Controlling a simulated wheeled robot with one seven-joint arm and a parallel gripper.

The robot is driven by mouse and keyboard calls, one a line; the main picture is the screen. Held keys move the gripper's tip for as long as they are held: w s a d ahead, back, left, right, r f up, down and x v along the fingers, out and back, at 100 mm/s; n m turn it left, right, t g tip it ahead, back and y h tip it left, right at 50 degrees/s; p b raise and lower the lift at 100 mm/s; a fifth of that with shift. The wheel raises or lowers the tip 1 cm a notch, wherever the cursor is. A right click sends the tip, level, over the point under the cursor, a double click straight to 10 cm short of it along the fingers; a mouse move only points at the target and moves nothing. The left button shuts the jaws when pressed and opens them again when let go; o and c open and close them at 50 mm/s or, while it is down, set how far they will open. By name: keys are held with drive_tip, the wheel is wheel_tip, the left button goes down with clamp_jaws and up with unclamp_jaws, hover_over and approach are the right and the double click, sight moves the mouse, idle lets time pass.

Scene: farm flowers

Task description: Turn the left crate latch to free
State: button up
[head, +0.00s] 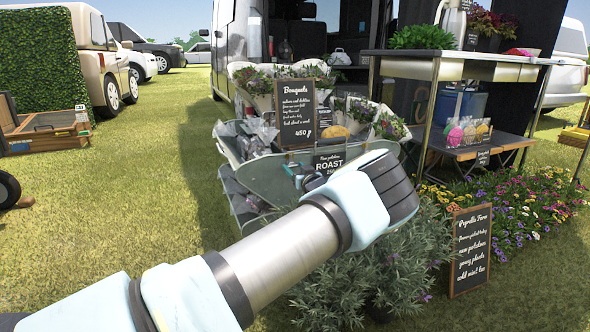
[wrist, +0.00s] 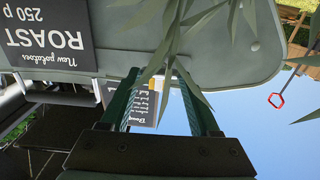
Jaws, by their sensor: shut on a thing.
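No part that I can clearly make out as the left crate latch shows in either view. My gripper (wrist: 160,75) is at the front of the grey-green display tray (wrist: 235,65), seen upside down in the wrist view. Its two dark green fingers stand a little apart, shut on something. In the head view my forearm and wrist cover much of the tray's right front. The tray's wall (head: 258,180) shows left of them.
A black "Roast" price sign (wrist: 45,35) is close beside the fingers. The "Bouquets" board (head: 298,113) stands above the tray. A leafy plant (head: 345,265) is below my arm. A red ring (wrist: 277,100) on a rod shows apart. A wooden crate (head: 45,143) and open grass lie left.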

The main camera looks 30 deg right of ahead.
drive_tip(key=shift+n, duration=0.4)
drive_tip(key=shift+a+n+p, duration=0.1)
drive_tip(key=shift+n+p, duration=0.2)
drive_tip(key=shift+n, duration=0.6)
drive_tip(key=n+b, duration=0.1)
drive_tip(key=n, duration=0.5)
drive_tip(key=shift+f, duration=0.1)
drive_tip(key=n+b, duration=0.2)
drive_tip(key=n, duration=0.2)
drive_tip(key=shift+f+n, duration=0.1)
drive_tip(key=shift+n, duration=0.3)
drive_tip(key=shift+n+b, duration=1.05)
drive_tip(key=shift+n, duration=1.15)
drive_tip(key=o, duration=1.4)
drive_tip(key=shift+c, duration=0.2)
